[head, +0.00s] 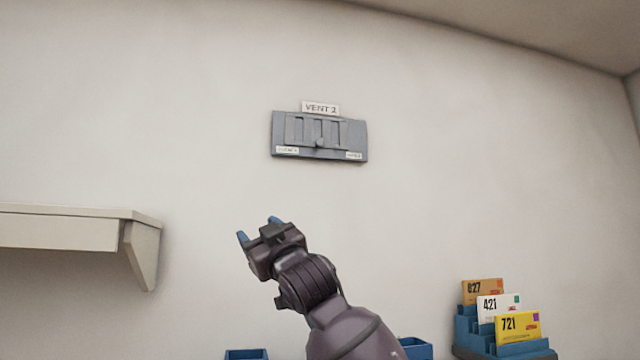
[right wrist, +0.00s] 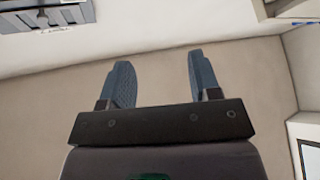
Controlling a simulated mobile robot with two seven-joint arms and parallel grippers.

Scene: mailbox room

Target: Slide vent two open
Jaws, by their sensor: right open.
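Vent two (head: 320,136) is a grey slatted panel high on the wall, under a "VENT 2" label (head: 320,108). Part of a grey panel, seemingly the vent, shows at that view's upper left (right wrist: 45,15). My left gripper is not in view.
A pale shelf (head: 60,231) with a bracket juts from the wall at left. A blue stepped holder (head: 470,335) with envelopes (head: 519,326) stands at lower right. Blue bin tops (head: 246,354) show at the bottom edge. The wall around the vent is clear.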

